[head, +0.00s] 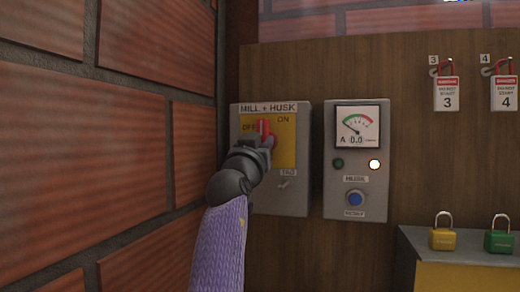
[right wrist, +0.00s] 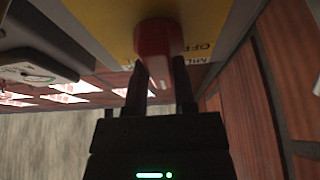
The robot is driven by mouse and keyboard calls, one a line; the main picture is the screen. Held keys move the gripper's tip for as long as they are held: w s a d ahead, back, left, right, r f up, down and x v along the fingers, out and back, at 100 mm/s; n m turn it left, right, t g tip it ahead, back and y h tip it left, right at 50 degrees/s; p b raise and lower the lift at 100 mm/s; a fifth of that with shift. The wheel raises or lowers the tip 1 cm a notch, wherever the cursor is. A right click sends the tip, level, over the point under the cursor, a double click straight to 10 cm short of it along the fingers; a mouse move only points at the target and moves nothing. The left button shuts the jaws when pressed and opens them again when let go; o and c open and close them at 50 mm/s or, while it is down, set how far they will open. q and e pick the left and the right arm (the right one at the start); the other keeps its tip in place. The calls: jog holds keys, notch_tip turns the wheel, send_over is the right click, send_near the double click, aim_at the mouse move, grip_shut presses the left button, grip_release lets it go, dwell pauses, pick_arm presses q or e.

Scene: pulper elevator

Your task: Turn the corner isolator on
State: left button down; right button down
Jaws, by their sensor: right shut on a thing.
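The corner isolator is a grey box (head: 299,190) labelled MILL + HUSK, mounted beside the brick corner. Its yellow plate (head: 287,153) carries OFF at the left and ON at the upper right. The red handle (head: 264,126) stands about upright in the head view, close beside the OFF lettering. The handle (right wrist: 153,48) also shows in the right wrist view, at the fingertips. My right gripper (head: 267,143) is shut on the red handle and hides its lower part. Its two dark fingers (right wrist: 158,75) reach the handle in the right wrist view. My left gripper is not in view.
A brick wall (head: 90,160) runs close along the left. To the right is a meter box (head: 375,190) with a dial reading 0.0, a lit lamp and a blue button. Padlocks (head: 442,240) stand on a grey ledge; red-and-white danger tags (head: 446,94) hang above.

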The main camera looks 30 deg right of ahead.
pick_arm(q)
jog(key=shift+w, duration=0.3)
pick_arm(e)
jog(key=shift+c, duration=2.2)
grip_release()
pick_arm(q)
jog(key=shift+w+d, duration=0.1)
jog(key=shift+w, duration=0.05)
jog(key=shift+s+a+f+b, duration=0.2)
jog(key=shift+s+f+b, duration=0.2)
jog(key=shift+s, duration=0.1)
pick_arm(e)
jog(key=v, duration=1)
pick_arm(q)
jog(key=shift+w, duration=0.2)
pick_arm(e)
jog(key=shift+r, duration=0.15)
